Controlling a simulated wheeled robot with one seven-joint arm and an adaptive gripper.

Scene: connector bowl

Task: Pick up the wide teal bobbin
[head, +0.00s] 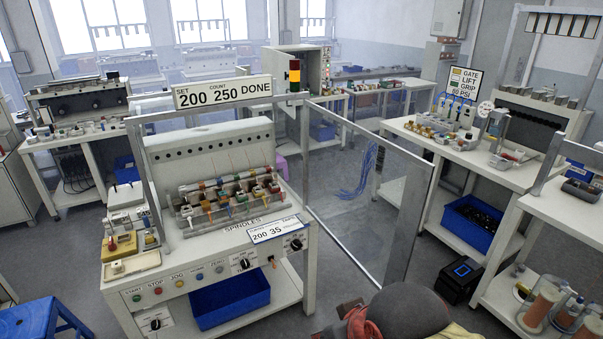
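I cannot pick out a wide teal bobbin with certainty. Small coloured bobbins or parts (238,198) sit in rows on the spindle deck of the white winding machine (165,157) at left centre. Some look orange, yellow, red and blue, but they are too small to tell their width or exact hue. Large copper-coloured spools (541,305) stand on the lower shelf at the bottom right. My gripper is not in view.
A clear guard panel (360,190) in a metal frame stands right of the machine. A blue bin (229,297) lies beneath it. A right-hand bench (450,150) holds small parts. A blue stool (38,320) is at bottom left. Floor shows between machine and right bench.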

